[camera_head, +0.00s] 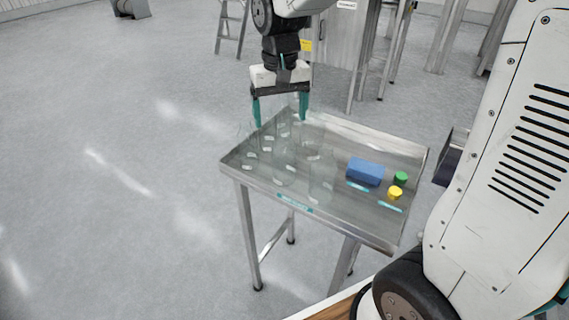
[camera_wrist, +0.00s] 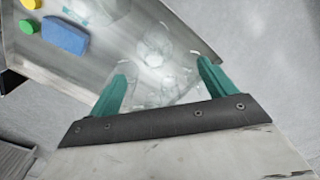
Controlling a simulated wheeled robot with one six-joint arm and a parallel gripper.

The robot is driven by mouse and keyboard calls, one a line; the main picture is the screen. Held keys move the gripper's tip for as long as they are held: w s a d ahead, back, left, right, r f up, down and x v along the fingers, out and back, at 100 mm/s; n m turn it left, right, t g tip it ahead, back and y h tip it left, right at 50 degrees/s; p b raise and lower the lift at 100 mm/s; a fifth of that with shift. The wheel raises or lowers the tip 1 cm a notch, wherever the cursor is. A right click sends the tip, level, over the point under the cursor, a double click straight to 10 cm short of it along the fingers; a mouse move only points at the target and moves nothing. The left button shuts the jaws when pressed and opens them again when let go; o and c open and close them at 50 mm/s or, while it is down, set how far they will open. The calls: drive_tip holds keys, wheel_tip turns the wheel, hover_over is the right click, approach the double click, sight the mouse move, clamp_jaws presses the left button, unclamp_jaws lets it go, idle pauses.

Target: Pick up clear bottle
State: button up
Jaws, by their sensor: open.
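Several clear bottles stand on the left half of a steel table (camera_head: 340,217); one clear bottle (camera_head: 284,172) is near the front middle of the group. They are see-through, so their outlines are faint. My gripper (camera_head: 281,116) has teal fingers and is open above the far left part of the table, over the back bottles. In the wrist view my open gripper (camera_wrist: 163,82) points down at the group, and a clear bottle (camera_wrist: 154,48) shows beyond and between the fingertips. I cannot tell whether a finger touches any bottle.
A blue block (camera_head: 365,171), a green cap (camera_head: 401,178) and a yellow cap (camera_head: 395,193) lie on the table's right side. A step ladder (camera_head: 232,28) and a grey cabinet (camera_head: 338,45) stand behind. The floor left of the table is clear.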

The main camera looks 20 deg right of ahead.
sight(285, 129)
drive_tip(key=f, duration=0.7)
drive_tip(key=shift+s+d+f, duration=0.2)
drive_tip(key=shift+d, duration=0.2)
drive_tip(key=c, duration=1.3)
